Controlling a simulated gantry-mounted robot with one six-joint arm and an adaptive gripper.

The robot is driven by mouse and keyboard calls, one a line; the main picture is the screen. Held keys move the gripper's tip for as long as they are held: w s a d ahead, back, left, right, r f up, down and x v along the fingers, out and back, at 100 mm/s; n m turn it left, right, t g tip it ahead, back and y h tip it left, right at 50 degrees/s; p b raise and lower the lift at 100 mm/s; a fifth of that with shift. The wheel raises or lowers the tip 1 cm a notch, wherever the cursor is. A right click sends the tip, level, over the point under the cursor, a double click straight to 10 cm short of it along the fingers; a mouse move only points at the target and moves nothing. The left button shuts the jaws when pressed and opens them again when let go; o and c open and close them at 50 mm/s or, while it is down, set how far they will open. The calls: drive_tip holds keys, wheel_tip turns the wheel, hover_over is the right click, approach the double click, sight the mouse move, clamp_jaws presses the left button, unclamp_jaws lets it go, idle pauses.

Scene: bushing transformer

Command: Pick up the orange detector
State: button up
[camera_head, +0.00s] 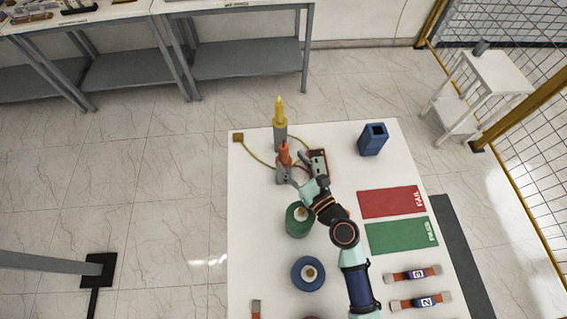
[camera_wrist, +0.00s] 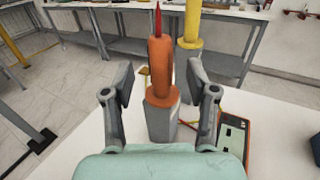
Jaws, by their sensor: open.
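The orange detector (camera_head: 285,155) stands upright in a grey holder (camera_head: 283,176) on the white table. In the wrist view the orange detector (camera_wrist: 160,72) has a ring-shaped body, a wider orange base and a red pointed tip, and rises from the grey holder (camera_wrist: 161,120). My gripper (camera_wrist: 160,88) is open, with one finger to the left and one to the right of the detector, both apart from it. In the head view my gripper (camera_head: 291,172) is close to the detector and partly hides its holder.
A yellow detector (camera_head: 280,112) stands just behind. A meter with an orange edge (camera_head: 318,163) lies to the right. A blue square container (camera_head: 373,139), a green round part (camera_head: 297,220), a blue round part (camera_head: 308,273), red (camera_head: 388,202) and green (camera_head: 398,236) mats share the table.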

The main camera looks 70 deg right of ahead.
sight(286, 154)
drive_tip(key=x, duration=0.5)
drive_tip(key=shift+d, duration=0.1)
drive_tip(key=shift+c, duration=0.3)
clamp_jaws()
